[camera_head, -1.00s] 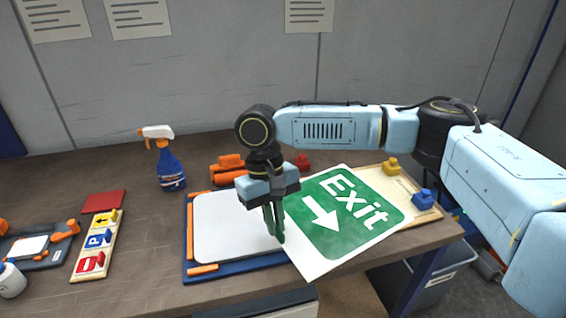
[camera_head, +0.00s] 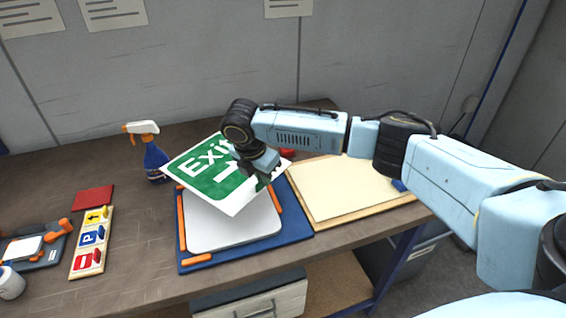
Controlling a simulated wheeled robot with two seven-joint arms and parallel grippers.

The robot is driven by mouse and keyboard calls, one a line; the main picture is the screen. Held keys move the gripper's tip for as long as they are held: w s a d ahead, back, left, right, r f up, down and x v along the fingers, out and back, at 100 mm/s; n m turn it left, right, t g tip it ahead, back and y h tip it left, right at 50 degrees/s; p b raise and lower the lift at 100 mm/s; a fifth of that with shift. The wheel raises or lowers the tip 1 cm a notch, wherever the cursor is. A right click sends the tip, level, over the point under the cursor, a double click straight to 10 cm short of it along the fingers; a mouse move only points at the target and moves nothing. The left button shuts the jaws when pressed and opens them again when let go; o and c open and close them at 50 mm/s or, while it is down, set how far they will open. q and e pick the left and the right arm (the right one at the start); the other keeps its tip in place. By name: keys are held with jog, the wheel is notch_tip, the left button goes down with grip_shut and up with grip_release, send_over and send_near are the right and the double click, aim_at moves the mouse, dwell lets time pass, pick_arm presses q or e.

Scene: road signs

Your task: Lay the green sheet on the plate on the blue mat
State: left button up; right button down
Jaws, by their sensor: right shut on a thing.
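The green sheet (camera_head: 209,178), with a white border, the word Exit and an arrow, is held in the air by my right gripper (camera_head: 262,172). The gripper is shut on the sheet's right part and covers some of the lettering. The sheet is tilted and hangs over the far part of the light grey plate (camera_head: 235,229). The plate lies on the blue mat (camera_head: 300,240), between orange strips. The near part of the plate is bare. I cannot tell whether the sheet touches the plate. My left gripper is not in view.
A spray bottle (camera_head: 152,158) stands behind the sheet's left corner. A cream board (camera_head: 345,190) lies right of the mat.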

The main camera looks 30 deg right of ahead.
aim_at(282, 170)
jog(key=d+n, duration=0.2)
jog(key=n, duration=0.1)
jog(key=w+d+f+n+t+y+p, duration=0.1)
jog(key=d+n, duration=0.1)
jog(key=n, duration=0.1)
jog(key=w+d+n+y+p, duration=0.1)
jog(key=d+n, duration=0.1)
jog(key=n, duration=0.1)
jog(key=shift+w+d+f+n+t, duration=0.1)
jog(key=shift+d+f+n+t, duration=0.2)
jog(key=shift+d+f+t, duration=0.1)
jog(key=shift+d+f+n, duration=0.1)
jog(key=shift+d+n, duration=0.25)
jog(key=shift+n, duration=0.15)
jog(key=shift+f, duration=0.2)
notch_tip(282, 170, down, 4)
jog(key=b, duration=0.5)
jog(key=shift+f, duration=0.95)
jog(key=shift+w+r, duration=0.1)
jog(key=shift+f+p, duration=0.25)
jog(key=shift+p, duration=0.4)
jog(key=c, duration=1.5)
grip_release()
